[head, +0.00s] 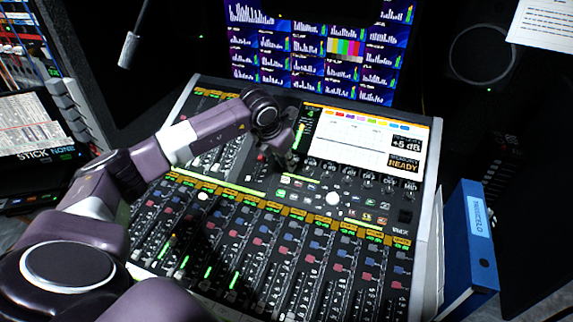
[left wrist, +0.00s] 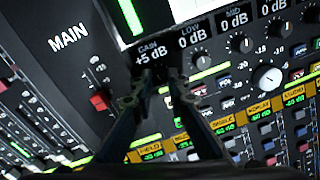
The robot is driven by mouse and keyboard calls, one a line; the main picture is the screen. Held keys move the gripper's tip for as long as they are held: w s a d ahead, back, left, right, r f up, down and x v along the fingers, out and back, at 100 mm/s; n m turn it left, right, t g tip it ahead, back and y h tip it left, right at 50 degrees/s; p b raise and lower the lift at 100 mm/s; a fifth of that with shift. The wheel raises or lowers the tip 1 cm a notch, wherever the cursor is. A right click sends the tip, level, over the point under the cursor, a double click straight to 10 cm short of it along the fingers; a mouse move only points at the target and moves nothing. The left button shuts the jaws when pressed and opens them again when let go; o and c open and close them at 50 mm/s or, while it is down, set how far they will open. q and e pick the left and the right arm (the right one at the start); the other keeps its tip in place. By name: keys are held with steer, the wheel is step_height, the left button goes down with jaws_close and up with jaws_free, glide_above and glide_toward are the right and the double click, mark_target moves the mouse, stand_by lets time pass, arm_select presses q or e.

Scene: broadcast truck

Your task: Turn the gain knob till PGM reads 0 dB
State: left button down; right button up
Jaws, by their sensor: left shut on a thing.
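My left gripper (head: 285,157) reaches down onto the mixing console from the left, just left of the console's screen. In the left wrist view its two fingers (left wrist: 160,88) are closed around the dark gain knob (left wrist: 164,73), which is mostly hidden between them. The label above the knob reads GAIN +5 dB (left wrist: 151,54). In the head view the level readout (head: 407,142) on the console screen shows +5 dB, with MEMORY READY below it. My right gripper is in neither view.
The LOW knob (left wrist: 197,57) and MID knob (left wrist: 241,44), both at 0 dB, sit close to the right of the gain knob. A red-capped MAIN fader (left wrist: 99,101) lies to the left. A blue binder (head: 470,240) stands right of the console (head: 430,215).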

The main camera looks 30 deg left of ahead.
arm_select(q)
steer(key=n+b, duration=0.2)
steer(key=shift+n, duration=0.3)
steer(key=shift+n+b, duration=0.5)
steer(key=shift+n, duration=0.2)
steer(key=shift+r, duration=0.1)
steer(key=c, duration=1.9)
jaws_free()
steer(key=v, duration=1.2)
steer(key=shift+s, duration=0.2)
